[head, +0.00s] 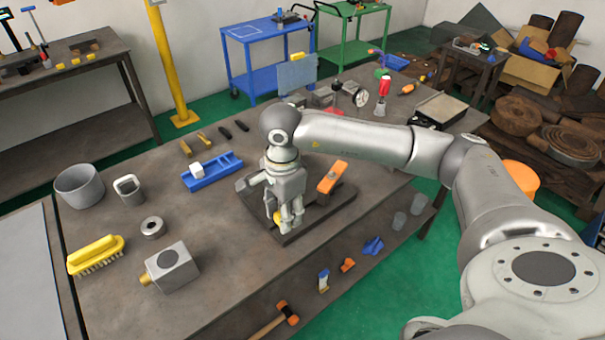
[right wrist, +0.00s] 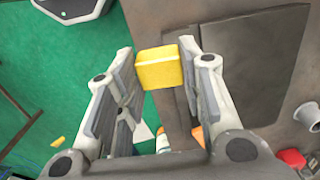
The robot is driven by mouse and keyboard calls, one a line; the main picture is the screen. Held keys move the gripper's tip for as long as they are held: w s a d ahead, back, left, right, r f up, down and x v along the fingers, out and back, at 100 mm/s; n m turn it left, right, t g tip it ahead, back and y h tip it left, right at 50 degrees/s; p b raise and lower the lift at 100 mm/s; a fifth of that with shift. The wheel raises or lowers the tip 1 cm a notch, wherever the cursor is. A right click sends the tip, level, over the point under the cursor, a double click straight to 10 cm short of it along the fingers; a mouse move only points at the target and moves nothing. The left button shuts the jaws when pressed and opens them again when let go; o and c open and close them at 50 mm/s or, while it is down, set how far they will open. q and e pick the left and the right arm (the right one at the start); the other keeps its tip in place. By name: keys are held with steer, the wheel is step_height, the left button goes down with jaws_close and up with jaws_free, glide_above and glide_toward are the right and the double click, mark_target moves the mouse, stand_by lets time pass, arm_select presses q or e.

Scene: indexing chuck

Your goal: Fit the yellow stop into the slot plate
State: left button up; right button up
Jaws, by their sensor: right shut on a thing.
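The yellow stop (right wrist: 160,68) is a small block between the two fingers of my right gripper (right wrist: 158,62) in the right wrist view. My right gripper (head: 284,222) is shut on it and points down over the dark slot plate (head: 318,214) on the bench. In the head view only a little of the yellow stop (head: 277,217) shows between the fingers. The slot plate (right wrist: 250,65) also shows in the right wrist view, beside and below the stop. I cannot tell whether the stop touches the plate, and the slot is hidden. My left gripper is out of view.
An orange-topped block (head: 331,177) stands on the plate right of my gripper. A blue channel (head: 212,172), a grey block with a brass end (head: 171,268), a yellow brush (head: 96,254) and a steel ring (head: 153,228) lie on the bench, with bare surface between them.

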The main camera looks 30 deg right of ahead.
steer(key=w+d+m+p, duration=0.3)
steer(key=w+d+m, duration=0.3)
steer(key=m, duration=1.1)
steer(key=d+f, duration=0.1)
steer(key=d, duration=0.1)
steer(key=shift+d+m+p, duration=0.3)
steer(key=shift+m+p, duration=0.1)
steer(key=shift+f+b, duration=2.2)
steer(key=shift+f, duration=1.05)
